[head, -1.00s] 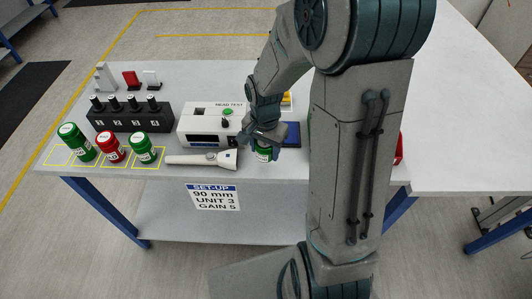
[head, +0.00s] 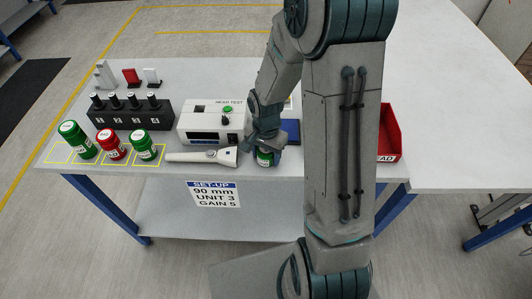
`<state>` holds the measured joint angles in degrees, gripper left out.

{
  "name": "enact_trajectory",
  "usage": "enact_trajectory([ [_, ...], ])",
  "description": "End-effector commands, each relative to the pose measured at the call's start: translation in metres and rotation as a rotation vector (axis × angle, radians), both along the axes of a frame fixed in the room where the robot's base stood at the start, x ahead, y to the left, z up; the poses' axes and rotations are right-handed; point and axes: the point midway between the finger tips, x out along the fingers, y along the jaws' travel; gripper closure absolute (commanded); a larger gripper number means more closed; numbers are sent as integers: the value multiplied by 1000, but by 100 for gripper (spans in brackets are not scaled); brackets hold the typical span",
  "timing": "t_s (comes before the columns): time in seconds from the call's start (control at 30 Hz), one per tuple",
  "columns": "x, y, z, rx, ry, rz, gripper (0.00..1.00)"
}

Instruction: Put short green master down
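My gripper (head: 265,150) points down at the front of the bench, right of the white test unit. Its fingers are around a green can with a white label (head: 265,159), and the arm partly hides it. I cannot tell whether this can touches the bench top. Another green can (head: 144,148) stands at the front left, beside a red can (head: 111,148) and a taller green can (head: 77,140).
A white test unit (head: 187,136) stands left of my gripper, with a white handheld tool (head: 197,157) before it. A blue pad (head: 291,128) is just behind right. A red bin (head: 389,140) stands further right. Yellow outlines (head: 57,153) mark the front left.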

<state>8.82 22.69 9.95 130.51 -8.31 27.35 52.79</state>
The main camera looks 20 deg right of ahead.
Motion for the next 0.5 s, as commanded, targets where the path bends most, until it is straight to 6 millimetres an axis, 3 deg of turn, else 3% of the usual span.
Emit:
enact_trajectory([
  [0.5, 1, 0, 10, -1, -4, 0, 28],
])
